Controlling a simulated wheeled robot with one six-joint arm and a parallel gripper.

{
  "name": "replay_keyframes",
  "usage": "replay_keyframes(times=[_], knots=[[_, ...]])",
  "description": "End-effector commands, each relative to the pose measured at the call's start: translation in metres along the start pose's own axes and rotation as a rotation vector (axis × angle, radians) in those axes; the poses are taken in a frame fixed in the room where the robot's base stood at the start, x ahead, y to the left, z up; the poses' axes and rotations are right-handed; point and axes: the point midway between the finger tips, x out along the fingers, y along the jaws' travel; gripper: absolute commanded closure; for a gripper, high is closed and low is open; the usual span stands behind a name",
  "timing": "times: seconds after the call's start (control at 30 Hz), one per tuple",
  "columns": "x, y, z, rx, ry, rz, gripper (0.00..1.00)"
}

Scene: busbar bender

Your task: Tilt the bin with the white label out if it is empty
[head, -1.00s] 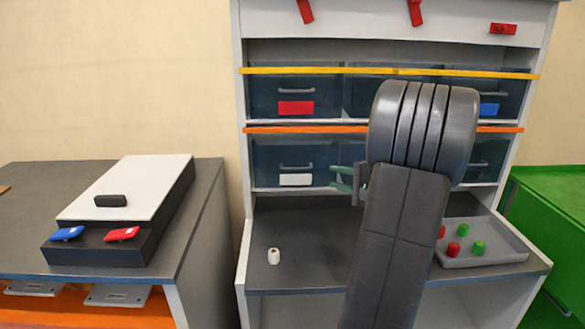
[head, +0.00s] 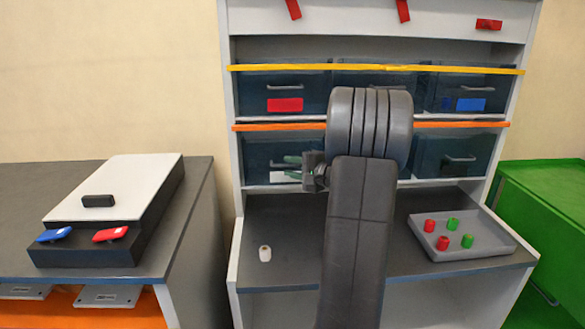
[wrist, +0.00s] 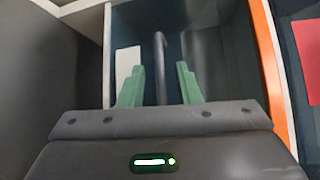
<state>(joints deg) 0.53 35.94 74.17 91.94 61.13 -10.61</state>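The dark see-through bin (head: 256,155) with the white label (head: 279,177) is at the left end of the lower bin row, under the orange rail. In the wrist view the bin front (wrist: 207,60), its white label (wrist: 127,64) and its grey bar handle (wrist: 160,62) are close ahead. My gripper (head: 293,166) is at the bin's front, and its green fingers (wrist: 160,84) are open, one on each side of the handle. I cannot tell whether they touch it. The bin's inside is hidden from both views, so its contents cannot be told.
Above is a bin with a red label (head: 285,105); a blue-label bin (head: 470,104) is at upper right. A white cylinder (head: 265,253) stands on the shelf top. A grey tray (head: 480,254) holds red and green pieces. A bending device (head: 115,190) is on the left table.

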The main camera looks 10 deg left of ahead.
Motion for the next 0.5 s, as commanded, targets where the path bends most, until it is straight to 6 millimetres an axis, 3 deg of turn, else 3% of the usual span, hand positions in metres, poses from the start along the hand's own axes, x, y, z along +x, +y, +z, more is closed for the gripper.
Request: replay_keyframes(times=[0.1,0.27,0.5], knots=[[-0.0002,0.0,0.0001,0.0,0.0,0.0,0.72],[-0.0003,0.0,0.0002,0.0,0.0,0.0,1.0],[-0.0004,0.0005,0.0002,-0.001,-0.001,0.0,1.0]])
